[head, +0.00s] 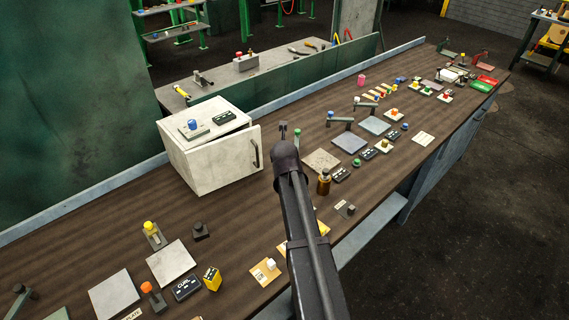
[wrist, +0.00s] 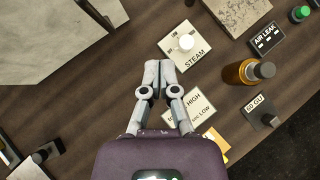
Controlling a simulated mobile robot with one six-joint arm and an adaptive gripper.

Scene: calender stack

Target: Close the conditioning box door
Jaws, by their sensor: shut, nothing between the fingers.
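The conditioning box (head: 178,160) is a whitish box on the brown bench, left of my arm in the head view. Its door (head: 225,162) has a dark vertical handle (head: 256,153) near its right edge. The door's right edge stands out past the box's corner, so it looks ajar. In the wrist view, part of the pale box (wrist: 40,40) fills the upper left, with a dark handle at the top. My gripper (wrist: 158,70) is shut and empty above the bench, right of the door and apart from it. In the head view my arm hides most of the gripper.
A steam label plate with a white knob (wrist: 186,42) lies just beyond my fingertips. An amber bottle (head: 324,183) stands to the right of my arm. A switch block and blue knob (head: 192,125) sit on the box. Bare bench lies in front of the door.

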